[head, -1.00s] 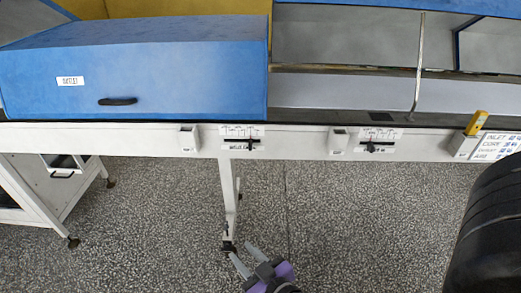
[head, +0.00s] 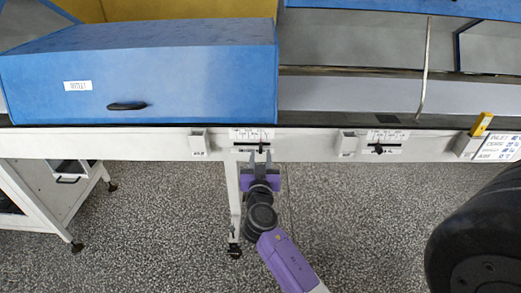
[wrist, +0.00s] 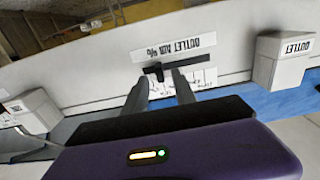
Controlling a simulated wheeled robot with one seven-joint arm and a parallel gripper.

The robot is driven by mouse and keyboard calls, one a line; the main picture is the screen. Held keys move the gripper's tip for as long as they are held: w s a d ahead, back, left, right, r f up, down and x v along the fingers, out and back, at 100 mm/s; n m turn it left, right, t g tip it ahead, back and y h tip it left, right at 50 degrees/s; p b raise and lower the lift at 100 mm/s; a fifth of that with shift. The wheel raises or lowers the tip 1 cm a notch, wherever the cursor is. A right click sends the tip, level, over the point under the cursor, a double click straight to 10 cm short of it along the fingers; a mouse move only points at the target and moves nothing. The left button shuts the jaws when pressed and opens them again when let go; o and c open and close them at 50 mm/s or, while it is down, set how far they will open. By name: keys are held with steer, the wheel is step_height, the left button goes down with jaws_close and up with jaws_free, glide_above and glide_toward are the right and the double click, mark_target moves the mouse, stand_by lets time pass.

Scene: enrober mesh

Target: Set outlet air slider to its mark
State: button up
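The outlet air slider is a black knob (head: 262,149) on a short dark slot in the white front rail, under a printed scale (head: 251,134). In the wrist view, which is upside down, the knob (wrist: 153,70) stands at one end of the visible slot, beside the label "OUTLET AIR %" (wrist: 174,46). My gripper (head: 260,158) is just below and in front of the slider. In the wrist view my gripper (wrist: 160,79) has its two fingers apart, with the knob between or just beyond the tips. Contact cannot be told. The exact scale mark is too small to read.
A similar slider (head: 378,150) sits farther right on the rail (head: 310,147). Small white boxes (head: 198,142) (head: 347,143) stick out beside the sliders. A yellow object (head: 482,124) sits in a holder beside a written card (head: 496,148). A blue hood (head: 190,80) is above.

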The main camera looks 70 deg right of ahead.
mark_target(261, 148)
steer(key=shift+x, duration=1.3)
jaws_close()
stand_by(0.5)
